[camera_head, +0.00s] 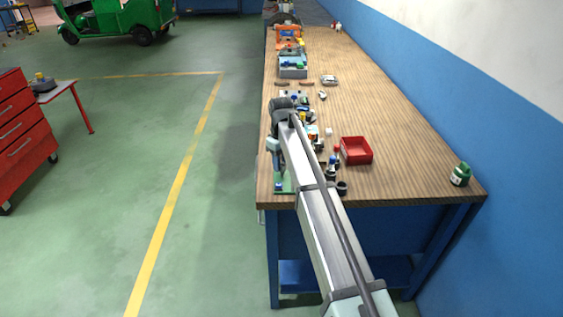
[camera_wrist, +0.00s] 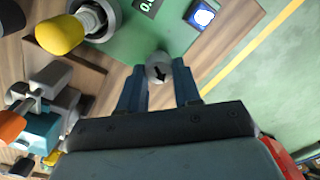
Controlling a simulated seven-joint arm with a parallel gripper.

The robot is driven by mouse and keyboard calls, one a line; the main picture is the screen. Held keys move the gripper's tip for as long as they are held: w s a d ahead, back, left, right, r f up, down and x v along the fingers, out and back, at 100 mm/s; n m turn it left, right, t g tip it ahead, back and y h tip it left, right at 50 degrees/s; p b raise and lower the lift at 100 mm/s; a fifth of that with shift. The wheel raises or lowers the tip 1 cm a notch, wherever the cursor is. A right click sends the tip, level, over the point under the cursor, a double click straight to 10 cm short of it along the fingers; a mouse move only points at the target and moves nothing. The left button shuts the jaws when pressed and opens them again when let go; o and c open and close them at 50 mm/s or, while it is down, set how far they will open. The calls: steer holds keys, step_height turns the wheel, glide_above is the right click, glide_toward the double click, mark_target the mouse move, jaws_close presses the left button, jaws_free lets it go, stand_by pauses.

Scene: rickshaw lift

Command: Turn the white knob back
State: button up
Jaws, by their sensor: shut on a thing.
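The white knob (camera_wrist: 158,68), pale grey in this light with a black arrow on its face, sits on a green panel (camera_wrist: 122,48) in the wrist view. My gripper (camera_wrist: 159,74) has its two blue-grey fingers on either side of the knob and is shut on it. The arrow points down and slightly left in the wrist view. In the head view the green panel shows as a strip (camera_head: 287,188) at the near left corner of the bench; the arm hides the knob and fingertips there.
By the knob are a blue button (camera_wrist: 202,15), a partly cut-off display (camera_wrist: 147,6) and a yellow knob (camera_wrist: 60,35). On the bench, a red tray (camera_head: 356,151) and a green bottle (camera_head: 460,174) stand right of the arm. The bench's right side is mostly clear.

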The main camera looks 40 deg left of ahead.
steer(key=n, duration=0.6)
steer(key=shift+s, duration=0.1)
steer(key=shift+n, duration=0.4)
stand_by(0.3)
steer(key=o, duration=1.1)
steer(key=shift+c, duration=0.2)
step_height(320, 180, up, 14)
steer(key=shift+f, duration=0.1)
